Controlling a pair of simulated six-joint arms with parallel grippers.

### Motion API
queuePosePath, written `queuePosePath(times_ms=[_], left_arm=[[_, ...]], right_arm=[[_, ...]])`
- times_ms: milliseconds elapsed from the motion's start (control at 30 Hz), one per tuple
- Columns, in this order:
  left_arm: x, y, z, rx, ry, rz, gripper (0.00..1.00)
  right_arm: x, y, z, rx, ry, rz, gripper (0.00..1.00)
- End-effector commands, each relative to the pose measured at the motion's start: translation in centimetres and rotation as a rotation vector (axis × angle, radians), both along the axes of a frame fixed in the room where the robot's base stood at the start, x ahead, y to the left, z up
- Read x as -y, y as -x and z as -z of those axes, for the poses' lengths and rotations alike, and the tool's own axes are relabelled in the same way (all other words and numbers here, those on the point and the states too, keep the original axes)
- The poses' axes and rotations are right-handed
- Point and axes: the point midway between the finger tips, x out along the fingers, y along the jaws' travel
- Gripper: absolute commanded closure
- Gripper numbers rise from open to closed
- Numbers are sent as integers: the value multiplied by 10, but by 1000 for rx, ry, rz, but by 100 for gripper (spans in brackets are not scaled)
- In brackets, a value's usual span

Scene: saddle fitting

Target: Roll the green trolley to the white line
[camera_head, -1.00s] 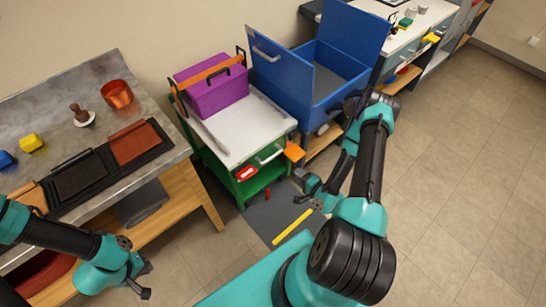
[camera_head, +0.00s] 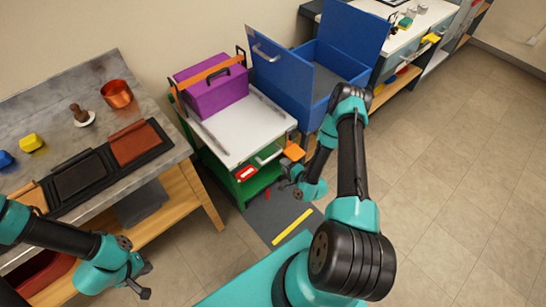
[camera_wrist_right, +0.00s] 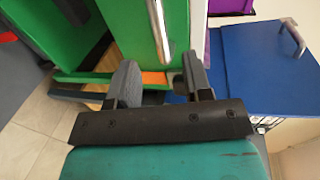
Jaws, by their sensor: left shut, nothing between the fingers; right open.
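The green trolley (camera_head: 240,180) stands against the wall between the workbench and the blue box, with a white top (camera_head: 238,128) and a metal handle bar on its front (camera_head: 270,155). My right gripper (camera_head: 290,178) is open and empty just in front of the trolley. In the right wrist view, the handle bar (camera_wrist_right: 159,30) runs up from near the gap between the open fingers (camera_wrist_right: 160,82); I cannot tell whether they touch it. A yellow line (camera_head: 292,227) crosses the dark floor mat in front; I see no white line. My left gripper (camera_head: 143,281) is shut and empty at lower left.
A purple box (camera_head: 212,92) rides on the trolley top. An orange block (camera_head: 294,151) sticks out by its right front corner. The workbench (camera_head: 178,150) stands close on the left, the blue box (camera_head: 295,85) on the right. Tiled floor at right is clear.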

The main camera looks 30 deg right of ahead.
Motion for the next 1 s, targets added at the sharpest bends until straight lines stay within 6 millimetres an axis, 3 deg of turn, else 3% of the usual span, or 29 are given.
queuePosePath(times_ms=[300,500,900,1000], left_arm=[[0,0,0,0,0,0,100],[0,0,0,0,0,0,100],[0,0,0,0,0,0,100],[0,0,0,0,0,0,100]], right_arm=[[-7,-53,11,2,2,-2,54],[-9,-77,16,1,1,0,54],[-10,-85,18,0,0,0,54],[-10,-84,18,0,0,0,63]])
